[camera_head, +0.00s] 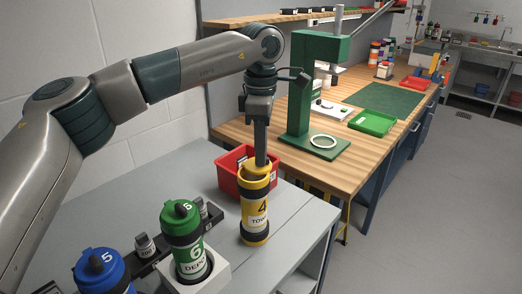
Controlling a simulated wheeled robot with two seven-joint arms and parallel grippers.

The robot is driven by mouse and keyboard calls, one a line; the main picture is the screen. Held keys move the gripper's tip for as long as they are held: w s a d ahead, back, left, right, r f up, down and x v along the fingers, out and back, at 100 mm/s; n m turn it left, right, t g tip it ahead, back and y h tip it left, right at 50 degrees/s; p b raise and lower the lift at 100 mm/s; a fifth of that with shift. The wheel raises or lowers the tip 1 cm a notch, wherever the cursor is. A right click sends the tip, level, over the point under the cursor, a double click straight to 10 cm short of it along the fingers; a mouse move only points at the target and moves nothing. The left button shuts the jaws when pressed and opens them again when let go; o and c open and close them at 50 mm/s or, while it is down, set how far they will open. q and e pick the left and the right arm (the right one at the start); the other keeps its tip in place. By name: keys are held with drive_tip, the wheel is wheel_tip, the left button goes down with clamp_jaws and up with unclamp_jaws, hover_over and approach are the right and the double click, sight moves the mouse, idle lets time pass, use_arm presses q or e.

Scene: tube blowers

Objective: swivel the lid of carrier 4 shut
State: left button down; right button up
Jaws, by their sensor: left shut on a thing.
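Carrier 4 (256,222), a yellow cylinder with dark bands and a label reading 4, stands upright on the grey table. My left gripper (262,163) points straight down at its top and is shut on its upper end. The yellow lid (249,172) is at the top, partly hidden by my fingers. I cannot tell how far it is swivelled, or whether the fingers hold the lid or the rim. My right gripper is not in view.
Green carrier 6 (186,241) stands in a white holder (208,280), left of carrier 4. Blue carrier 5 (100,271) is at the lower left. A red bin (232,182) is close behind carrier 4. A green press (300,95) stands on the wooden bench (345,172).

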use_arm(q)
drive_tip(key=shift+s+m, duration=0.15)
drive_tip(key=shift+m, duration=0.15)
idle(0.5)
idle(0.8)
drive_tip(key=c, duration=1.8)
unclamp_jaws()
drive_tip(key=shift+r, duration=0.1)
